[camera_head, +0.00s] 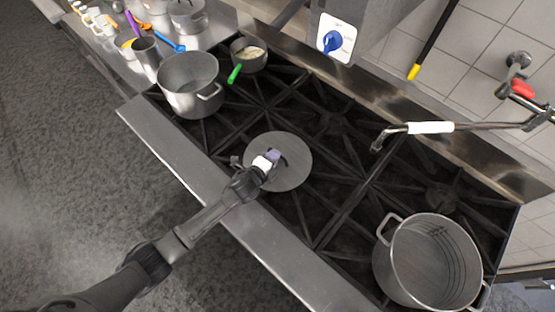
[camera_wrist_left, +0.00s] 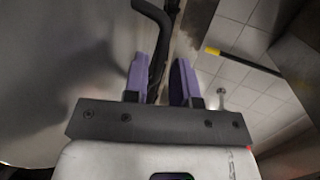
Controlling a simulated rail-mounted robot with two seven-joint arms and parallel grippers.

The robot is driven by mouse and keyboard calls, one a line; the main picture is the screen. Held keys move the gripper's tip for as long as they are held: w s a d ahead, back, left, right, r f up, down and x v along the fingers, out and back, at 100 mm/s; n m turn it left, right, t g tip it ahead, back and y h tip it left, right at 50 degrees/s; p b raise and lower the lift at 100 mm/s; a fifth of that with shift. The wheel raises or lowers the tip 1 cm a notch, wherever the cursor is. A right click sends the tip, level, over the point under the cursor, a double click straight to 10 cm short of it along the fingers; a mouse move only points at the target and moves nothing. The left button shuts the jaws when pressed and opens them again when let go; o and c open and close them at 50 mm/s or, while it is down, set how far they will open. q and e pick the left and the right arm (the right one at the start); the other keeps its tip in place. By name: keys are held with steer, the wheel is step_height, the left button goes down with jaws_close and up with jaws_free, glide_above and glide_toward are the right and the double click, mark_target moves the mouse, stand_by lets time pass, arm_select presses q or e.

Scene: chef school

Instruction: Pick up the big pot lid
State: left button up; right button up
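The big pot lid (camera_head: 297,177) is a grey metal disc lying over the stove grates in the head view. It fills the left of the left wrist view (camera_wrist_left: 60,70). Its dark bar handle (camera_wrist_left: 157,45) runs between my left gripper's two purple fingers. My left gripper (camera_head: 272,157) is over the middle of the lid. In the wrist view its fingers (camera_wrist_left: 162,82) stand apart on either side of the handle, with a narrow gap showing by the right finger. My right gripper is not in view.
A big open pot (camera_head: 430,262) stands at the right of the stove. A smaller pot (camera_head: 188,88) and a saucepan (camera_head: 248,56) with a green handle stand at the back left. A pot-filler tap arm (camera_head: 432,127) reaches over the stove. The front steel ledge (camera_head: 170,150) is clear.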

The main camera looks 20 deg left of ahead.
arm_select(q)
steer(key=shift+x, duration=1.7)
steer(key=shift+c, duration=0.3)
jaws_close()
steer(key=shift+r, duration=0.1)
